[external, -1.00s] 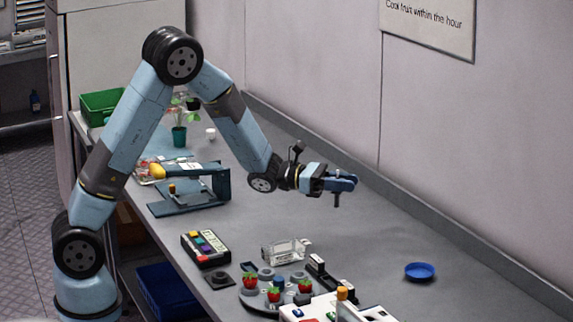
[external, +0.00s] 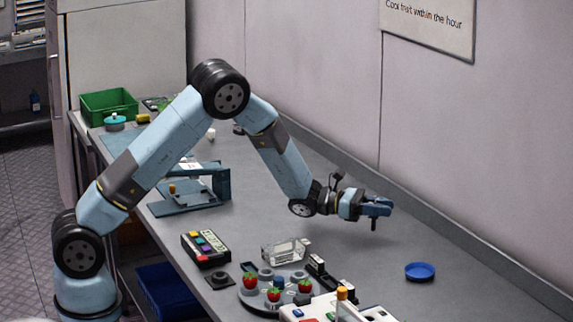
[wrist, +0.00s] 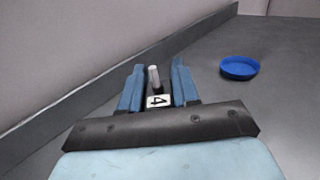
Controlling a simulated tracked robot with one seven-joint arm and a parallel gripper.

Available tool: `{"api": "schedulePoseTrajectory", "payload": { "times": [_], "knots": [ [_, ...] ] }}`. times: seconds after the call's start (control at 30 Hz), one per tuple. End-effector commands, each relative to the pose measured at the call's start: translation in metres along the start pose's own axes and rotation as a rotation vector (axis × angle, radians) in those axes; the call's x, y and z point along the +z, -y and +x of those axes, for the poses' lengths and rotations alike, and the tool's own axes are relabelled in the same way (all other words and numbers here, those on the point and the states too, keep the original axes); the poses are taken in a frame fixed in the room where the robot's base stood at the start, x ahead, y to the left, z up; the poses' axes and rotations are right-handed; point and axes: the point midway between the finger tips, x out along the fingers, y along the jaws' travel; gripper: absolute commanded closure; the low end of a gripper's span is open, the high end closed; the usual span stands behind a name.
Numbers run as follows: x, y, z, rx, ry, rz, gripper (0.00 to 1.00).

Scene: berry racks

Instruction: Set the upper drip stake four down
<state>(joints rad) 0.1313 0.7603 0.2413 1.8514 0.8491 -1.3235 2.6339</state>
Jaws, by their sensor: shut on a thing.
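The drip stake four (wrist: 155,78) is between my gripper's fingers in the wrist view. It has a pale rod and a white tag marked 4. In the external view the stake (external: 374,226) shows as a short dark stub pointing down below the fingers. My gripper (external: 380,208) is shut on it and holds it above the grey bench, apart from the surface; in the wrist view the gripper (wrist: 156,88) has a finger on each side of the stake.
A blue dish (external: 420,271) lies on the bench to the right; it also shows in the wrist view (wrist: 240,68). A round tray with strawberries (external: 250,299), a clear box (external: 285,252) and a keypad (external: 206,248) stand nearer. Bench around the gripper is clear.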

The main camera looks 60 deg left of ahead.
Motion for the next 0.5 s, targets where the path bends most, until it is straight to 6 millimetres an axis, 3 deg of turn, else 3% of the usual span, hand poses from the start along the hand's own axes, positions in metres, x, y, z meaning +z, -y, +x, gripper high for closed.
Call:
{"api": "schedulePoseTrajectory", "payload": {
  "times": [0.2,0.5],
  "knots": [
    [-0.028,0.001,-0.001,-0.001,-0.002,-0.001,0.97],
    [-0.029,0.001,-0.001,-0.001,-0.001,0.0,0.97]
  ]
}}
